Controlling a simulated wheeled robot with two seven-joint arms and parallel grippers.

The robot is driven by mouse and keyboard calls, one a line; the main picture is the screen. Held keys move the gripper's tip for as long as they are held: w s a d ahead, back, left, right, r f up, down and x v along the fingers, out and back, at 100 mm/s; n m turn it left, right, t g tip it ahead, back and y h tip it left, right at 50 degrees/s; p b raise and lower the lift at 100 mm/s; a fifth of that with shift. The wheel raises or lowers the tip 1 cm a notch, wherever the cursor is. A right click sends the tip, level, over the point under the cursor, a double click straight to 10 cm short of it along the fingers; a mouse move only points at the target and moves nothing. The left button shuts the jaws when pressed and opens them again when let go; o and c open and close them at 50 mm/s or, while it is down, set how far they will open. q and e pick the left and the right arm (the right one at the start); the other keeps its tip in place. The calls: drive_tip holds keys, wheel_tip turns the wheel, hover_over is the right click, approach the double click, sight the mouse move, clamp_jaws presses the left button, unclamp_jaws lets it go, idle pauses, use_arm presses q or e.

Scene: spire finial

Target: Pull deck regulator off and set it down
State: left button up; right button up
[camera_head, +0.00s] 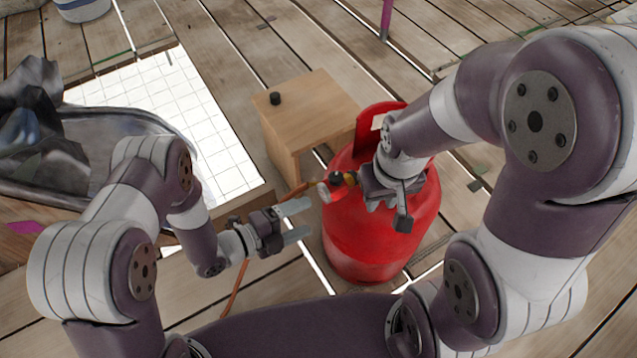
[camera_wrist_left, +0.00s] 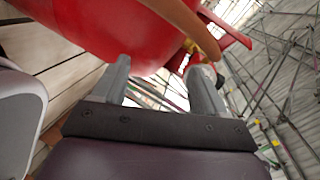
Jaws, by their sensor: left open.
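The deck regulator (camera_head: 337,179), a small brass and dark fitting with a pale round end, sits at the top left side of the red gas cylinder (camera_head: 365,240). An orange hose (camera_head: 298,190) runs left from it. My left gripper (camera_head: 298,220) is open and empty, just left of the cylinder and below the regulator. In the left wrist view, its spread fingers (camera_wrist_left: 158,72) point towards the red cylinder (camera_wrist_left: 90,25), with the orange hose (camera_wrist_left: 197,28) and a bit of brass beyond. My right gripper (camera_head: 392,205) is over the cylinder top; its grip is unclear.
A wooden box (camera_head: 305,110) with a small black knob-like piece (camera_head: 275,98) on top stands behind the cylinder. A white gridded sheet (camera_head: 205,130) lies to its left. A grey metal tub (camera_head: 110,135) stands far left.

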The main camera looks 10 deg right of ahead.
sight(323, 194)
use_arm(q)
drive_tip(key=r+m+h, duration=0.1)
drive_tip(key=r+m, duration=0.1)
drive_tip(key=r+m+h, duration=0.1)
drive_tip(key=r, duration=0.2)
drive_tip(key=shift+w+d+m+t+h, duration=0.1)
drive_tip(key=shift+d+m+t+h, duration=0.1)
drive_tip(key=shift+m+t+h, duration=0.2)
drive_tip(key=shift+w+d, duration=0.1)
drive_tip(key=shift+d, duration=0.05)
